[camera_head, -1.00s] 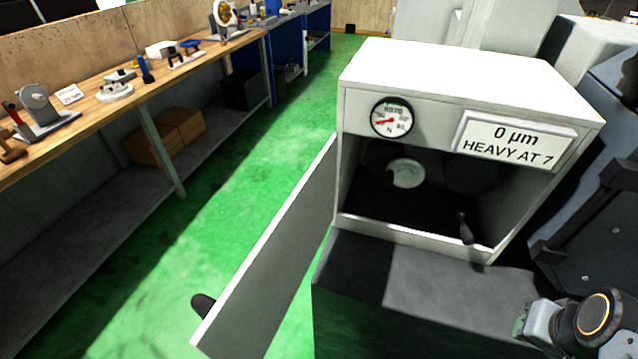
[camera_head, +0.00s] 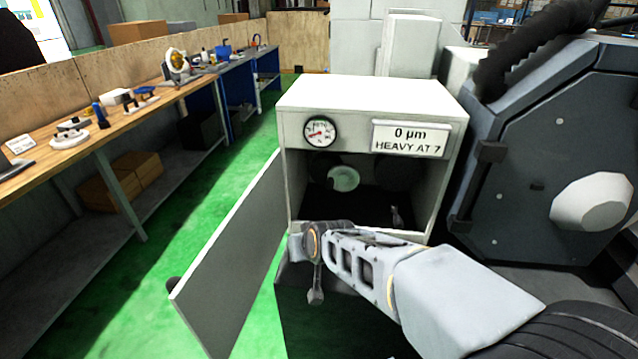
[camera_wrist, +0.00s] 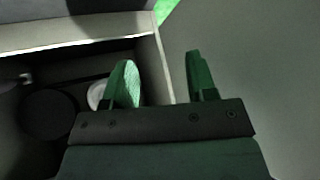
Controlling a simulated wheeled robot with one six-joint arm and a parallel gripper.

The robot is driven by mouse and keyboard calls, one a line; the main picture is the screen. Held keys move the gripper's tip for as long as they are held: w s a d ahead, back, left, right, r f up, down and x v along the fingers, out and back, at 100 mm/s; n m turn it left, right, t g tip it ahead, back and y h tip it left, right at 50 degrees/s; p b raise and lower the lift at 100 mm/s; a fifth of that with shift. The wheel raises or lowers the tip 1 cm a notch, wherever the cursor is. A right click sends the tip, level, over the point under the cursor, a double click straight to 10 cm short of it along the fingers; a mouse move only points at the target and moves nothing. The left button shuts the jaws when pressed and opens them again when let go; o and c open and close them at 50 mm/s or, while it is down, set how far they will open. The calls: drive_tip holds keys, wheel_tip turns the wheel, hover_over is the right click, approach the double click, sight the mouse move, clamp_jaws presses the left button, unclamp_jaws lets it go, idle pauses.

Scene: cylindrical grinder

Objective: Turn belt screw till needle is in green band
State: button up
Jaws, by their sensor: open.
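A round white gauge (camera_head: 320,131) with a black rim sits on the front of the open white cabinet (camera_head: 370,94). Its red needle points left and slightly down; no green band can be made out. Inside the cabinet are a pale disc (camera_head: 343,179) and a small dark handle (camera_head: 397,215) at the lower right, perhaps the belt screw. In the wrist view, my gripper (camera_wrist: 158,68) is open and empty, between the cabinet opening and the door, with the pale disc (camera_wrist: 97,95) behind its left finger. In the head view, my wrist covers the cabinet's lower left front.
The cabinet door (camera_head: 230,255) stands open to the left. A sign (camera_head: 410,138) reads "0 µm HEAVY AT 7". A dark grey machine housing (camera_head: 540,150) stands close on the right. A workbench (camera_head: 120,115) with tools runs along the left, with clear green floor (camera_head: 190,215) between.

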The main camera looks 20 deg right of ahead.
drive_tip(key=w+d+m+t+h, duration=0.1)
drive_tip(key=w+m+t, duration=0.15)
drive_tip(key=w, duration=0.35)
drive_tip(key=m+t+h+p, duration=0.3)
drive_tip(key=t+h, duration=0.2)
drive_tip(key=h, duration=0.4)
approach(329, 187)
drive_tip(key=p+x, duration=0.2)
drive_tip(key=x, duration=1)
drive_tip(key=shift+p, duration=0.35)
drive_tip(key=c, duration=0.9)
drive_tip(key=shift+b, duration=0.75)
